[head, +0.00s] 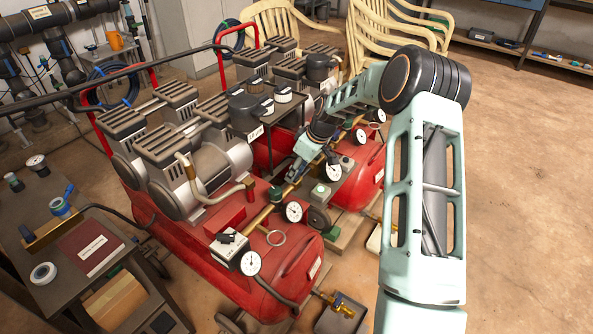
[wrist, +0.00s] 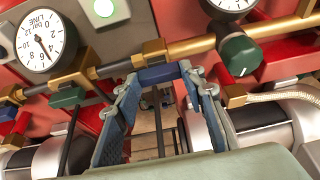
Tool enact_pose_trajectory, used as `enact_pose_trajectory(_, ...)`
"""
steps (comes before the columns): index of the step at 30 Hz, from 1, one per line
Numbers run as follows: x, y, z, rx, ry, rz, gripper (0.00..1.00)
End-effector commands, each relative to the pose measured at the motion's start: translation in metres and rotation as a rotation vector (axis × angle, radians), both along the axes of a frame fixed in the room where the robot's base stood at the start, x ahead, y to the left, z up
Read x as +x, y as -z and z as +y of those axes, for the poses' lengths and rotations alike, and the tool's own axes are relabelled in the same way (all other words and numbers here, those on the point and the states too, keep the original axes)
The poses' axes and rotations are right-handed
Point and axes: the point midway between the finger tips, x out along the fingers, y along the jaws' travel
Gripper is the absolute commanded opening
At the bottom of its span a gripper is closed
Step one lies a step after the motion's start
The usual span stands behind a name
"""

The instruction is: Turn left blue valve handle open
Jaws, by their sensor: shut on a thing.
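The blue valve handle (wrist: 158,75) sits on the brass pipe (wrist: 195,46) in the wrist view. It lies crosswise between the tips of my gripper (wrist: 158,82). The two blue-padded fingers are closed against its ends, with a gap behind it. In the head view my gripper (head: 297,172) reaches down to the brass pipe between the two red compressors. There the handle is too small and covered to make out.
A green handle (wrist: 67,98) and pressure gauge (wrist: 42,40) are left of my gripper; a round green knob (wrist: 240,53) is right. Red compressors (head: 290,268) crowd the pipe. A dark table (head: 75,262) stands front left; the floor (head: 530,200) is clear at right.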

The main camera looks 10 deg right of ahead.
Motion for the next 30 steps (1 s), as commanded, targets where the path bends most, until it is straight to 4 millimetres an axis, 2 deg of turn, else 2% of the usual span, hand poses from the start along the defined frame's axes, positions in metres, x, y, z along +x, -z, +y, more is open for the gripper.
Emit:
enact_pose_trajectory(14, -0.0004, 0.001, -0.0011, -0.002, -0.013, 0.001, 0.13)
enact_pose_trajectory(15, -0.0004, 0.001, -0.0011, -0.002, -0.013, 0.001, 0.42)
enact_pose_trajectory(18, -0.0004, 0.0009, -0.0009, -0.002, -0.013, 0.001, 0.53)
enact_pose_trajectory(19, -0.0004, 0.0009, -0.0008, -0.002, -0.012, 0.001, 0.55)
enact_pose_trajectory(26, -0.0003, 0.0005, -0.0005, -0.001, -0.011, 0.001, 0.55)
enact_pose_trajectory(30, -0.0013, -0.0063, -0.0029, -0.001, -0.009, -0.001, 0.55)
